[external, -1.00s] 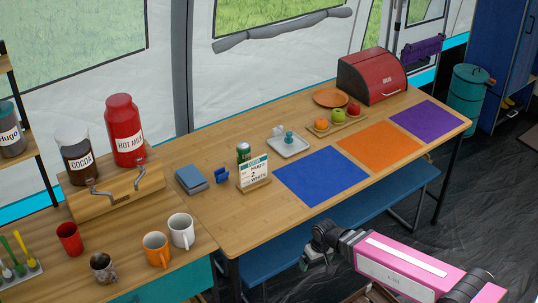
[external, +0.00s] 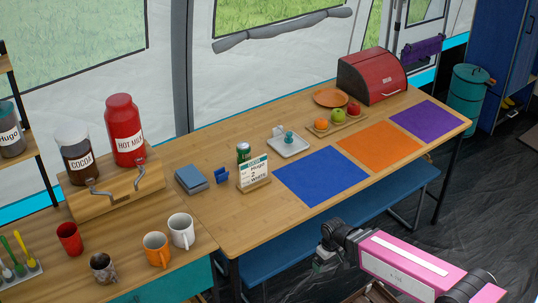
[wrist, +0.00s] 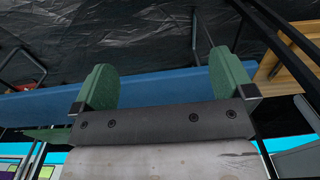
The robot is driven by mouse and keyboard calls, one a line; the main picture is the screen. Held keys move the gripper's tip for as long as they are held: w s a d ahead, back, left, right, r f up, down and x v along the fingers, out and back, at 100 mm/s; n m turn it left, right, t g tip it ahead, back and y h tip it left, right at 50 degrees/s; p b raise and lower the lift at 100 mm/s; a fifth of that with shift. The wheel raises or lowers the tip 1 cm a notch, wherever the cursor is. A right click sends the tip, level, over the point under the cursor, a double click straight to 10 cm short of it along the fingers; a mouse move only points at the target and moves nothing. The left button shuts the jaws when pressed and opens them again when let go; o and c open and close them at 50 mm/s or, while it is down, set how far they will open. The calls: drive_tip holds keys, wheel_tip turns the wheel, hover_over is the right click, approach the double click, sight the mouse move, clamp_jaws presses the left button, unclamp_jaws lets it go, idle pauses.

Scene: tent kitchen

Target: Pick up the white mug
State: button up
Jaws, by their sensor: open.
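The white mug (external: 181,230) stands upright on the wooden counter at the lower left of the external view, just right of and behind an orange mug (external: 157,249). My gripper (external: 321,267) is well to the right of the mug, in front of the long table and beside the blue bench. In the wrist view my gripper (wrist: 164,80) has its two green fingers spread wide with nothing between them. The white mug does not show in the wrist view.
A patterned cup (external: 104,267) and a red cup (external: 69,238) stand left of the mugs. The dispenser stand (external: 118,193) is behind them. The blue bench (external: 290,246) and table edge lie between my gripper and the counter.

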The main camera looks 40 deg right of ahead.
sight(189, 224)
drive_tip(key=w+a+r+n+y, duration=0.1)
drive_tip(key=a+r+n+y, duration=0.35)
drive_tip(key=a, duration=0.55)
drive_tip(key=w+a+r+n+g+y, duration=0.15)
drive_tip(key=a+r+n+y, duration=0.35)
drive_tip(key=a, duration=0.5)
drive_tip(key=w+a+r+n+t+y, duration=0.1)
drive_tip(key=w+a+r+n+y, duration=0.2)
drive_tip(key=a+r, duration=0.55)
drive_tip(key=w+a+r+n+y, duration=0.2)
drive_tip(key=w+r+y, duration=0.1)
drive_tip(key=w+r, duration=0.3)
drive_tip(key=w+a+r+n+y, duration=0.2)
drive_tip(key=w+a+r+n, duration=0.15)
drive_tip(key=w, duration=0.55)
drive_tip(key=shift+m+t, duration=0.3)
drive_tip(key=shift+t, duration=0.15)
drive_tip(key=a, duration=0.9)
drive_tip(key=shift+a+r, duration=0.3)
drive_tip(key=shift+a, duration=0.05)
drive_tip(key=c, duration=0.8)
